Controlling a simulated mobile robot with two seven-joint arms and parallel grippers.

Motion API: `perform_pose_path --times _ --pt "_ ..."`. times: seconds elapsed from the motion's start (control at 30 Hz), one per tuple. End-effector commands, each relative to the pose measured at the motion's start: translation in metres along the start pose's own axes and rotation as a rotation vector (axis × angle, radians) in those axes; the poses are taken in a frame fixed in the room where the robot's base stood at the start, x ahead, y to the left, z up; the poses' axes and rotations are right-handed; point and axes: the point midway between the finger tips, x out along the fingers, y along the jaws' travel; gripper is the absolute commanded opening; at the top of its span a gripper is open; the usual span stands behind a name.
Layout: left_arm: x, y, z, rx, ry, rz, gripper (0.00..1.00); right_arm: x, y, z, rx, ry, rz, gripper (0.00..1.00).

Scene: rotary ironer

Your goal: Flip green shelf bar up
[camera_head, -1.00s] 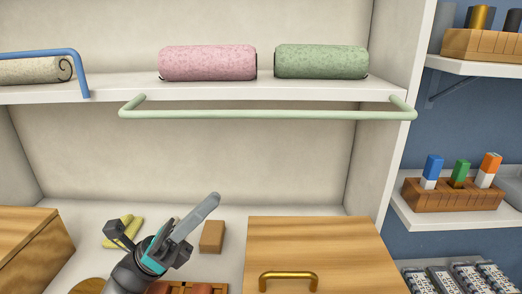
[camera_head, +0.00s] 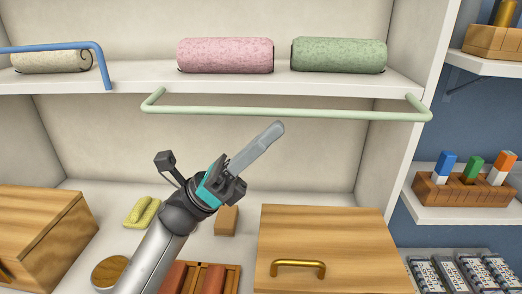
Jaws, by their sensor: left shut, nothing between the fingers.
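The green shelf bar (camera_head: 290,112) is a pale green U-shaped rail. It hangs in its lowered position at the front edge of the upper shelf (camera_head: 240,88), its long part just below the shelf edge. My left gripper (camera_head: 272,132) is shut and empty, its fingers together and pointing up and to the right. In the picture its tip is just below the bar, left of the bar's middle; a small gap shows between them. My right gripper is not in view.
A pink roll (camera_head: 226,55) and a green roll (camera_head: 338,55) lie on the upper shelf. A blue bar (camera_head: 102,66) stands raised before a beige roll (camera_head: 52,60) at left. Below are a wooden box (camera_head: 40,235) and a wooden case with brass handle (camera_head: 325,235).

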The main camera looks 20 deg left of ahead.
Motion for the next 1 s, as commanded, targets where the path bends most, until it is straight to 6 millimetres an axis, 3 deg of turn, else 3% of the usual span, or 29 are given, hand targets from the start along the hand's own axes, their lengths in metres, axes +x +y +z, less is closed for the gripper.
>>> perform_pose_path --times 0.43,1.0 --pt "0.002 0.0 0.002 -0.002 0.0 0.002 0.0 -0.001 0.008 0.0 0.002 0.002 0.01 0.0" --pt "0.009 -0.001 0.008 -0.066 -0.001 0.066 0.0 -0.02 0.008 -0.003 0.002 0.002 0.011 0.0"
